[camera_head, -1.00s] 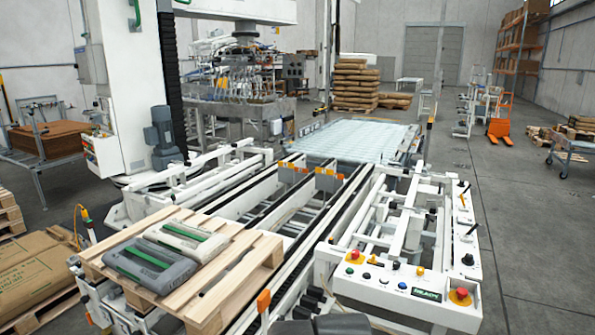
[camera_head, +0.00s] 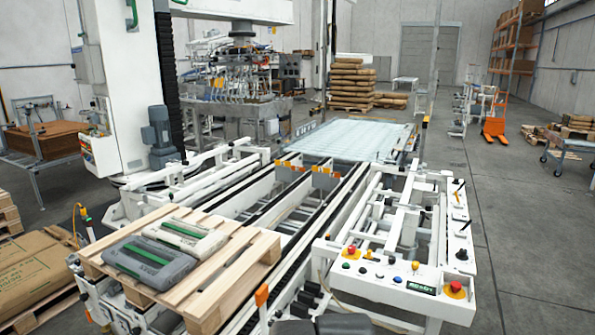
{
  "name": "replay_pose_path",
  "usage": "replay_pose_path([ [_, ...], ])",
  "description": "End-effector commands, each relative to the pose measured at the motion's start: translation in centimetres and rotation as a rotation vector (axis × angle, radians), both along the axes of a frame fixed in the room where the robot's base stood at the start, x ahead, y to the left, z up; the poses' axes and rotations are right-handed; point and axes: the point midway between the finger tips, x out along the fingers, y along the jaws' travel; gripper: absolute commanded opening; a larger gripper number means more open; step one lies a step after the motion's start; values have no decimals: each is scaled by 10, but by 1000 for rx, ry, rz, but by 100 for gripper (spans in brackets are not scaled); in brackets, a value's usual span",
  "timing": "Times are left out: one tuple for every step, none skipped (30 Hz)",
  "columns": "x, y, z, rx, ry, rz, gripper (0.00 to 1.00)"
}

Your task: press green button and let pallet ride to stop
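The control panel (camera_head: 440,310) stands at the lower right of the conveyor. A small green button (camera_head: 345,266) appears at its left end, below a red mushroom button (camera_head: 351,250). A small dark display (camera_head: 421,287) with light lettering, too small to read now, sits further right. The wooden pallet (camera_head: 262,248) rests at the near left end of the conveyor (camera_head: 284,222) and carries grey and white bags with green stripes (camera_head: 150,263). My gripper is not clearly visible; dark grey parts at the bottom edge may be mine.
A second red stop button (camera_head: 455,287) is at the panel's right end. A stack of brown bags (camera_head: 352,85) stands beyond the far, pale film-covered section (camera_head: 350,139).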

Motion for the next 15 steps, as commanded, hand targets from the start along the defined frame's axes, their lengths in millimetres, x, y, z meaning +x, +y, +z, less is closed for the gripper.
replay_pose_path([
  [0,0,0,0,0,0,6],
  [0,0,0,0,0,0,0],
  [0,0,0,0,0,0,0],
  [0,0,0,0,0,0,0],
  [0,0,0,0,0,0,0],
  [0,0,0,0,0,0,0],
  [0,0,0,0,0,0,0],
  [0,0,0,0,0,0,0],
  [0,0,0,0,0,0,0],
  [0,0,0,0,0,0,0],
  [0,0,0,0,0,0,0],
  [0,0,0,0,0,0,0],
  [0,0,0,0,0,0,0],
  [0,0,0,0,0,0,0],
  [0,0,0,0,0,0,0],
])
